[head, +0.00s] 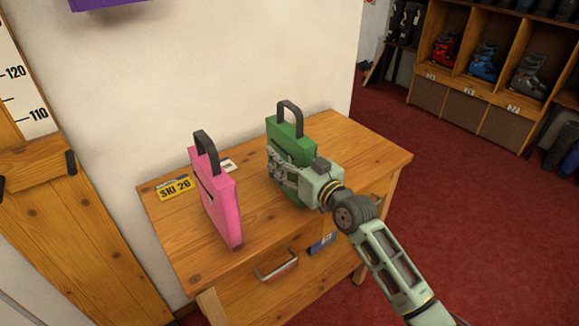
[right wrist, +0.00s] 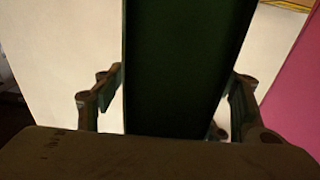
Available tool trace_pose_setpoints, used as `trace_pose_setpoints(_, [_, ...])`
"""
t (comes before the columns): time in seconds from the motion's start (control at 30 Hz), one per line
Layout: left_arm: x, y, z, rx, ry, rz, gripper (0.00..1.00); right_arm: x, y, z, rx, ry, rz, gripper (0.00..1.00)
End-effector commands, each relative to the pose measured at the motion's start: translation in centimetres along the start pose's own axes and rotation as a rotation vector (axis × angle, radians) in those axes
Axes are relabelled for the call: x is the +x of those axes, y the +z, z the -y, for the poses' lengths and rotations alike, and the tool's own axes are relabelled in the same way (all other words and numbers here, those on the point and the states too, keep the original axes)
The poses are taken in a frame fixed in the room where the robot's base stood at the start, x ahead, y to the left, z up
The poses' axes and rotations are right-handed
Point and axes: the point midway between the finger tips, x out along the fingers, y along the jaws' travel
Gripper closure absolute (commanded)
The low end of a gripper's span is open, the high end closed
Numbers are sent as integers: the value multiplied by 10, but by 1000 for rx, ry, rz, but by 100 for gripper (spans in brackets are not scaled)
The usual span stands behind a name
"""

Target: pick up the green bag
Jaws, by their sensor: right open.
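The green bag (head: 292,143) stands upright on the wooden bench, its dark handle (head: 290,112) on top. My right gripper (head: 280,181) is at the near side of the bag and covers its lower part in the head view. In the right wrist view the dark green bag (right wrist: 185,60) stands between the two fingers of my right gripper (right wrist: 172,100). The fingers are open, with light gaps between them and the bag. My left gripper is in neither view.
A pink bag (head: 222,205) stands to the left on the bench (head: 360,150), apart from the green one. A yellow "SKI 26" tag (head: 175,188) lies behind it. The bench has a drawer handle (head: 276,269). Boot shelves (head: 490,95) stand at the back right.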

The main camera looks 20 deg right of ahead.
Motion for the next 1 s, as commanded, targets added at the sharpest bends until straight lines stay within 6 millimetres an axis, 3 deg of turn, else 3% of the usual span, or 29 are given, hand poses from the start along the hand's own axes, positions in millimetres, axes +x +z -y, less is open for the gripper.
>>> trace_pose_setpoints(0.13, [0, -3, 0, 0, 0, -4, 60, 0, 0, 0, 0, 0, 1, 39])
trace_pose_setpoints(0.83, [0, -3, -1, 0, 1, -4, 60, -1, 0, 0, 0, 1, 1, 100])
trace_pose_setpoints(1.0, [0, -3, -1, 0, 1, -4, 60, 0, -3, -1, 0, 1, -6, 100])
